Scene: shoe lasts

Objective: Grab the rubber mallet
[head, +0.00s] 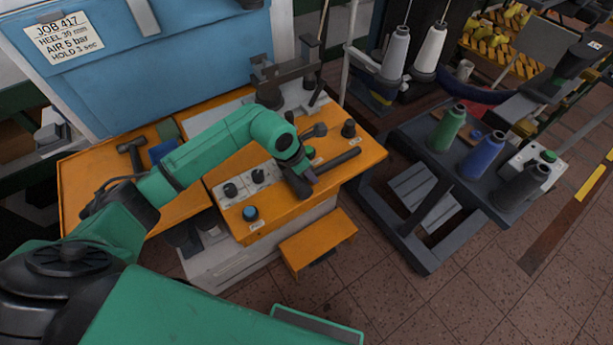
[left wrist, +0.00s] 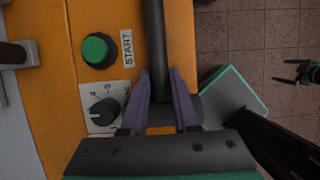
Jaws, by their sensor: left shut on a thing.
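The rubber mallet (head: 340,160) is a dark tool lying along the right front edge of the orange machine top. Its dark handle (left wrist: 156,35) runs up the left wrist view, and a dark rounded part like its head shows beside the fingers. My left gripper (head: 303,186) is over the edge of the orange top. In the left wrist view its purple fingers (left wrist: 161,108) are shut on the handle, close to the head. The fingers and palm hide part of the mallet.
A green START button (left wrist: 97,50) and a black dial (left wrist: 104,112) sit close to the held mallet. Another hammer (head: 131,150) lies on the left of the orange top. A dark cart (head: 425,245) with thread cones stands to the right. Tiled floor is open at front right.

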